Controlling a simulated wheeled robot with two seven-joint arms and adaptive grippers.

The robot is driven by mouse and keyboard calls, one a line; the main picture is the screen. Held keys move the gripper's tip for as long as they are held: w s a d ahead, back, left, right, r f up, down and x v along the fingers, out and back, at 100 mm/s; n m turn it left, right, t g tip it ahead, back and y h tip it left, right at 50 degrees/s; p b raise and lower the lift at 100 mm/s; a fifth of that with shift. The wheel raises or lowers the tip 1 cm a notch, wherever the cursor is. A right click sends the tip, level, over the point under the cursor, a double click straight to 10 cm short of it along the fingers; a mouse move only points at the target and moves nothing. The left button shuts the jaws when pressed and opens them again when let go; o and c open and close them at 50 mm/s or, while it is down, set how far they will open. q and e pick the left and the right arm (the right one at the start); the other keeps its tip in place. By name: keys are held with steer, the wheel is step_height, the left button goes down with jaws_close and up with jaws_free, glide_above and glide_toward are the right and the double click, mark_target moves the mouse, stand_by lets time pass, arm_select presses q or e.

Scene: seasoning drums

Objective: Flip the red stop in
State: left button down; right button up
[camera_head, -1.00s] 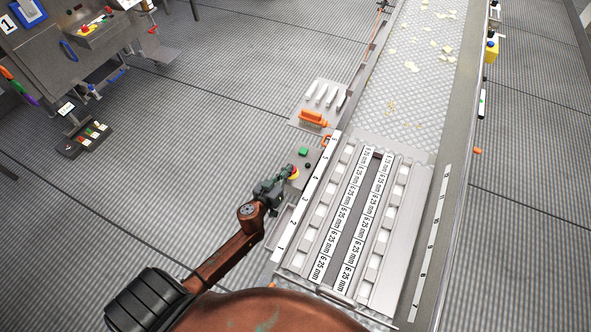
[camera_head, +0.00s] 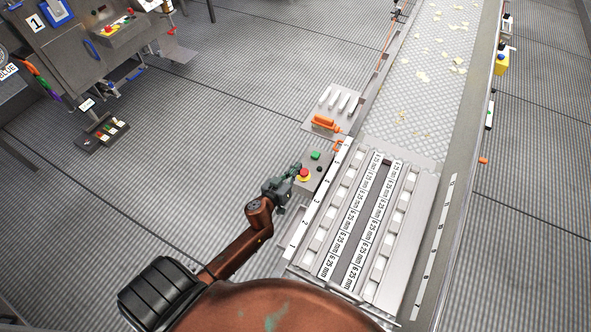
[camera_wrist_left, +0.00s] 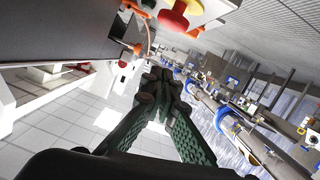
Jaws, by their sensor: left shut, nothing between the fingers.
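A red mushroom-shaped stop button (camera_head: 304,173) sits on a yellow collar on a small grey control box. The box is beside the numbered white scale, left of the conveyor. In the left wrist view the red button (camera_wrist_left: 177,14) shows at the top, beyond the fingertips and clear of them. My left gripper (camera_head: 297,168) is shut and empty, just left of the button in the head view; whether it touches cannot be told there. In the left wrist view its green-grey fingers (camera_wrist_left: 160,76) are together at the tips. My right gripper is not in view.
A green button (camera_head: 315,155) and a black knob (camera_head: 320,169) sit on the same box. An orange-handled tool (camera_head: 324,122) lies on a tray (camera_head: 312,126) behind it. The slotted plate (camera_head: 412,240) and conveyor (camera_head: 425,100) are to the right.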

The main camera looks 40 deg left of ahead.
arm_select(q)
steer(key=p+v, duration=0.1)
steer(key=v, duration=0.7)
steer(key=shift+s, duration=0.15)
steer(key=shift+f, duration=0.2)
